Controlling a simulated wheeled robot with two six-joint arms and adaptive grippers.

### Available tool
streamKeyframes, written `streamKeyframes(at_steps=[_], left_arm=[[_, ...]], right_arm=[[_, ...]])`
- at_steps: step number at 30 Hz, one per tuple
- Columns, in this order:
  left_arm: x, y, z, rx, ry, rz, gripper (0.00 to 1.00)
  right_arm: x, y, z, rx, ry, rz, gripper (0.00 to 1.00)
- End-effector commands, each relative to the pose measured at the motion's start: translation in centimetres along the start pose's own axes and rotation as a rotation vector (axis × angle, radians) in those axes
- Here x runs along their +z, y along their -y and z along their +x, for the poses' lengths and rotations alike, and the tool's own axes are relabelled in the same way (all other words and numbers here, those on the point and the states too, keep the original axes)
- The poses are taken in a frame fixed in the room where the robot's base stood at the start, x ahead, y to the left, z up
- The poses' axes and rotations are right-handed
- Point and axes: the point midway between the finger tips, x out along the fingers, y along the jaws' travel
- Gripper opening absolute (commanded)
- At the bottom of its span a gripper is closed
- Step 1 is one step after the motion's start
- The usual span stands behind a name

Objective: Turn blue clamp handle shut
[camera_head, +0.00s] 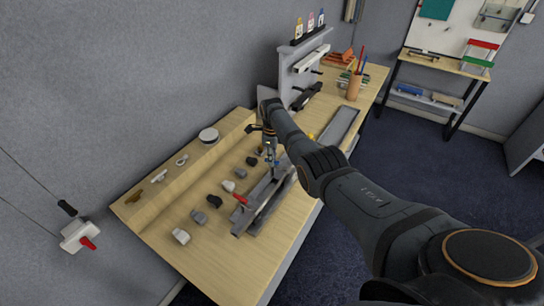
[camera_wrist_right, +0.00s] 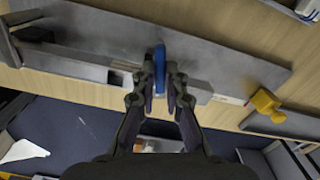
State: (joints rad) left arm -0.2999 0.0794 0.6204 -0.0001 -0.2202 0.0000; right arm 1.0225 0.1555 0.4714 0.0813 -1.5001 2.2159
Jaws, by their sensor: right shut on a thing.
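My right gripper (camera_head: 269,142) reaches down over the grey metal fixture (camera_head: 258,205) on the wooden workbench. The right wrist view shows its fingers (camera_wrist_right: 160,80) closed on both sides of the blue clamp handle (camera_wrist_right: 160,58). The handle stands out from the grey metal bar (camera_wrist_right: 215,62), roughly straight up in that picture. In the head view only a small part of the blue handle (camera_head: 270,157) shows below the fingers. My left gripper is in neither view.
Several grey and dark blocks (camera_head: 198,217) lie left of the fixture. A round tin (camera_head: 208,135) stands on the back ledge. A yellow part (camera_wrist_right: 265,105) is right of the handle in the right wrist view. A brown pen cup (camera_head: 354,88) stands farther along.

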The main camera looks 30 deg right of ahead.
Motion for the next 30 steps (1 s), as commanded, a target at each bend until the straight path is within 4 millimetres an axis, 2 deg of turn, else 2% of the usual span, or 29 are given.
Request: streamKeyframes(at_steps=[12, 30], left_arm=[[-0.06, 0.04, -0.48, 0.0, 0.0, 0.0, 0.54], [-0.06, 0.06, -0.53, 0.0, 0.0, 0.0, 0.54]], right_arm=[[0.05, 0.09, -0.18, -0.003, 0.001, 0.223, 0.0], [0.08, 0.14, -0.2, -0.004, 0.003, 0.272, 0.0]])
